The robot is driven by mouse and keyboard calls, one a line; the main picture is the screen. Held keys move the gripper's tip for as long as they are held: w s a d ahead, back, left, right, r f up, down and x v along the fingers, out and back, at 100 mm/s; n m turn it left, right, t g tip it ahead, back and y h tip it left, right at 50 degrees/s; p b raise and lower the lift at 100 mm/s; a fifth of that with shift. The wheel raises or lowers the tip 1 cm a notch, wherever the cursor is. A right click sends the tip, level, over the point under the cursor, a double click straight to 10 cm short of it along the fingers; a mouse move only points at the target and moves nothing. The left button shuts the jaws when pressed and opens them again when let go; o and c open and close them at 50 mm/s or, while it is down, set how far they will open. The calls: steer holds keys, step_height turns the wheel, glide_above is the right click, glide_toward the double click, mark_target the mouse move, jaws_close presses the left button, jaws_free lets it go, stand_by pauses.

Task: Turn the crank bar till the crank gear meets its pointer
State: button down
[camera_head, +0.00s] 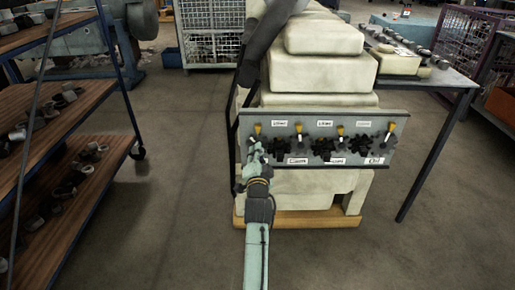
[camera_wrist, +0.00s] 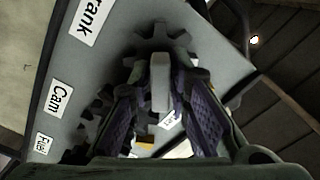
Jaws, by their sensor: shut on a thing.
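The crank bar (camera_wrist: 160,82) is a pale grey block standing between my fingers in the wrist view. Behind it is a dark toothed gear (camera_wrist: 160,38), beside the label "Crank" (camera_wrist: 92,18). My gripper (camera_wrist: 160,108) is shut on the bar, with a dark finger on each side. In the head view my gripper (camera_head: 256,152) is at the left end of the grey panel (camera_head: 385,163) and hides the bar. Yellow-tipped pieces (camera_head: 257,129) stand along the panel; I cannot tell which is the crank gear's pointer, or whether a gear mark meets it.
More dark gears (camera_head: 323,147) sit to the right on the panel, on a pale engine block (camera_head: 320,73). A shelf rack (camera_head: 60,145) stands left, and a table with parts (camera_head: 440,78) right. The floor (camera_head: 180,200) between rack and engine is clear.

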steer(key=m, duration=0.3)
steer(key=shift+a+m, duration=0.1)
steer(key=shift+m, duration=0.2)
steer(key=m, duration=0.2)
steer(key=shift+f+m, duration=0.1)
steer(key=shift+m, duration=0.3)
steer(key=c, duration=1.6)
jaws_free()
steer(key=shift+s, duration=0.1)
steer(key=s, duration=0.6)
steer(key=shift+s, duration=0.4)
